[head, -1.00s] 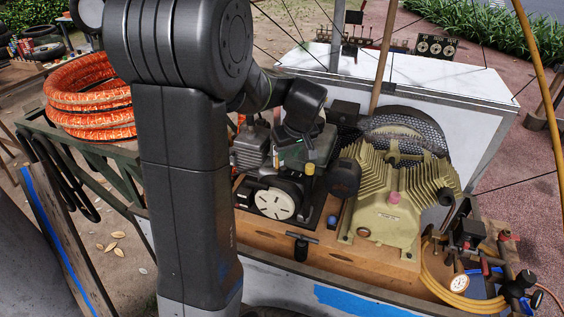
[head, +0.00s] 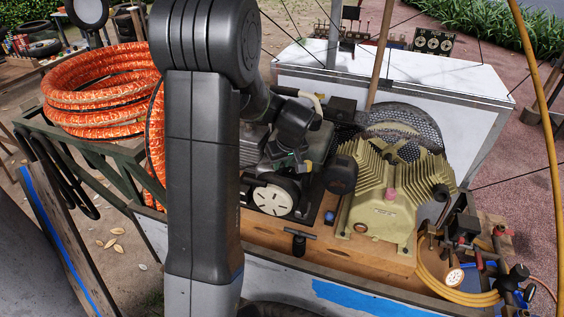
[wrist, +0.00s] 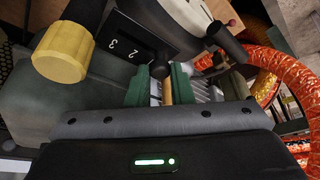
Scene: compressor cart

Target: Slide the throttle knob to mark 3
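The throttle knob (wrist: 160,69) is a small black cap on a brass-coloured stem in the wrist view. It stands beside a black scale plate (wrist: 127,37) with white numerals, of which 2 and 3 can be read. My gripper (wrist: 157,86) has green finger pads, one on each side of the stem. The pads stand apart, with a visible gap at the left pad; contact on the right is unclear. In the head view my gripper (head: 306,167) is low over the small engine (head: 274,198), and the knob is hidden there.
A yellow cap (wrist: 63,53) on a dark stalk is close left of my gripper. A black lever (wrist: 228,42) rises at right. Orange hose (head: 95,90) coils at left. The ribbed compressor (head: 388,200) stands right of the engine, and a white panel (head: 420,80) behind.

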